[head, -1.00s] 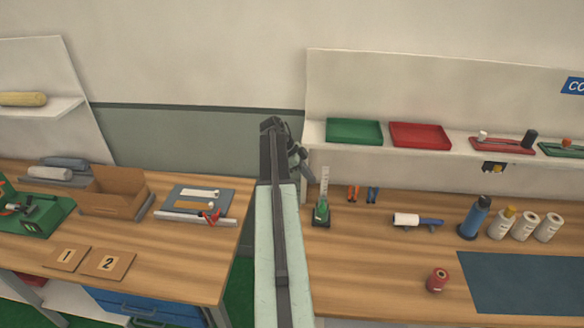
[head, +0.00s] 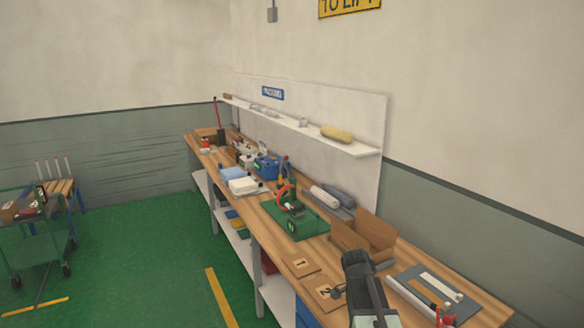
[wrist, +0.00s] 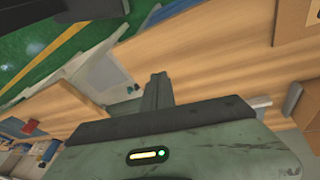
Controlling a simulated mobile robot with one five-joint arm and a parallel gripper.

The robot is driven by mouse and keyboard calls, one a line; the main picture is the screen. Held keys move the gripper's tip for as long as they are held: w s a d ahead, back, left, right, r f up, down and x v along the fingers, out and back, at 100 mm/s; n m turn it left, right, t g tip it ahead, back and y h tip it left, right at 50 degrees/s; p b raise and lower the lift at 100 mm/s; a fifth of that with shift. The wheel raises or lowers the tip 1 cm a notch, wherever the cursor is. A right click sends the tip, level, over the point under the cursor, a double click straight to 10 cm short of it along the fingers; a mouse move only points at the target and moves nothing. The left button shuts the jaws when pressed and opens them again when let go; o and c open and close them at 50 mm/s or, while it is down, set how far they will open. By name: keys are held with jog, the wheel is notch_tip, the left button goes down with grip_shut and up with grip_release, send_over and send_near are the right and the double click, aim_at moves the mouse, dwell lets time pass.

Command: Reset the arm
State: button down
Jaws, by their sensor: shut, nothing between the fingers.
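My arm reaches up from the bottom of the head view, with its dark end (head: 356,264) in front of the workbench (head: 420,255). In the wrist view my gripper (wrist: 158,80) shows as a narrow dark shape beyond the grey-green housing. Its fingers are together with nothing between them. In the head view it overlaps the area beside the cardboard box (head: 362,235) and the number cards (head: 302,263). I cannot tell its exact height above the bench.
A green tool base (head: 295,217) and grey rolls (head: 330,196) lie on the bench. A grey board with a red-handled tool (head: 440,314) is at right. A shelf (head: 300,127) runs along the wall. A green cart (head: 40,235) stands far left, with open green floor (head: 140,255) between.

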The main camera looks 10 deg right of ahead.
jog(key=s+a+f+n+y, duration=0.1)
jog(key=s+a+n, duration=0.1)
jog(key=a+n, duration=0.6)
jog(key=s+a+f+n+t+y, duration=0.1)
jog(key=s+a+f+n+y, duration=0.1)
jog(key=a+n, duration=0.6)
jog(key=shift+s+b, duration=0.35)
jog(key=shift+b, duration=0.1)
